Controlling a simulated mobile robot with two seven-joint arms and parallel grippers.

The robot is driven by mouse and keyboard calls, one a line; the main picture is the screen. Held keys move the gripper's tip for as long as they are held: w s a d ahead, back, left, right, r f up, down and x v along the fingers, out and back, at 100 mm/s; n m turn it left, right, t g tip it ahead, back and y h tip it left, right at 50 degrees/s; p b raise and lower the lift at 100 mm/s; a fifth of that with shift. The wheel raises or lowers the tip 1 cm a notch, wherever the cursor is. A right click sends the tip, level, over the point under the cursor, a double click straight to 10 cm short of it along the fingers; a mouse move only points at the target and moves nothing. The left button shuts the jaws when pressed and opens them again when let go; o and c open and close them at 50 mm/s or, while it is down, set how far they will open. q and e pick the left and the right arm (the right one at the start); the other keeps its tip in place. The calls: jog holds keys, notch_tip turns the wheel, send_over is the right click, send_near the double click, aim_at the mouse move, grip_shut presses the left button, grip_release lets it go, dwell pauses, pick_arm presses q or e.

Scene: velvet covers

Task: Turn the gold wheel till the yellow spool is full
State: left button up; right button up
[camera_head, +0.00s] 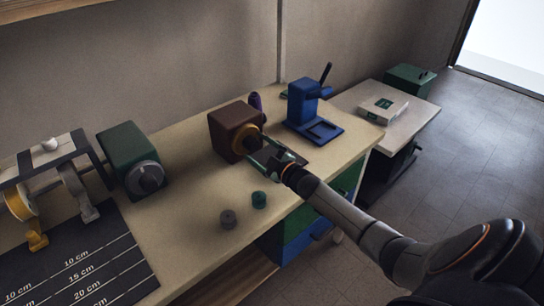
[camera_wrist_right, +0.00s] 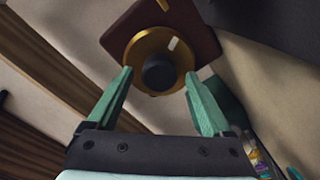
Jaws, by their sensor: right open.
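The gold wheel (camera_head: 246,138) is on the front of a brown box (camera_head: 226,130) on the bench. In the right wrist view the gold wheel (camera_wrist_right: 146,48) has a dark round hub (camera_wrist_right: 158,75) and a pale mark on its face. My right gripper (camera_head: 263,151) is open in front of the wheel. In the wrist view its teal fingertips (camera_wrist_right: 158,76) are spread to either side of the hub; I cannot tell whether they touch it. A yellow-rimmed spool (camera_head: 20,204) hangs at the far left, partly cut off; how full it is cannot be told. My left gripper is not in view.
A green box with a grey wheel (camera_head: 130,155) stands left of the brown box. A blue device (camera_head: 306,108) stands to the right. A dark measuring mat (camera_head: 100,262) lies front left.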

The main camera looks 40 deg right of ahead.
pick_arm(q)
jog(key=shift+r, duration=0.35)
pick_arm(e)
jog(key=s, duration=0.7)
jog(key=s+d, duration=0.1)
jog(key=s, duration=0.3)
jog(key=shift+s, duration=0.3)
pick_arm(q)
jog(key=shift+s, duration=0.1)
pick_arm(e)
jog(key=shift+s, duration=0.1)
